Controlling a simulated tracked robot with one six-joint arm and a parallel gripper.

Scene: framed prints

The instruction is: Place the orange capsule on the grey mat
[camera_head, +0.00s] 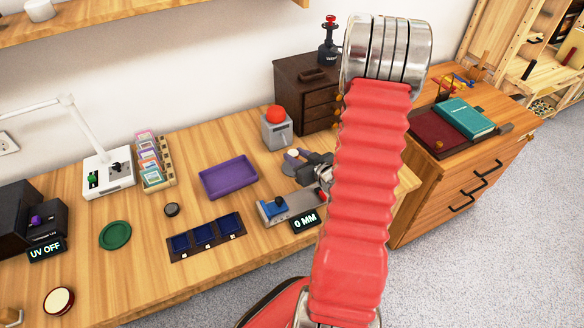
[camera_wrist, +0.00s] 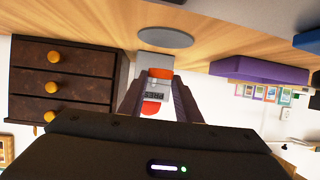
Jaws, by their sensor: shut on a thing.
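My gripper (camera_wrist: 160,82) is shut on the orange capsule (camera_wrist: 160,73), which shows between the fingertips in the wrist view. The round grey mat (camera_wrist: 165,37) lies on the wooden table just beyond the fingertips in that view. In the head view, my gripper (camera_head: 308,163) is over or beside the mat (camera_head: 289,169), and the fingers partly cover it. A small pale shape shows at the fingertips there, but I cannot tell if it is part of the capsule. I cannot tell whether the capsule touches the mat.
A grey device (camera_head: 278,133) with an orange-red dome stands behind the mat, beside a dark drawer chest (camera_head: 300,85). A purple tray (camera_head: 229,178) lies left. A gauge (camera_head: 286,206) reading 0 MM sits in front. Blue trays (camera_head: 205,236) and a green disc (camera_head: 115,235) are farther left.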

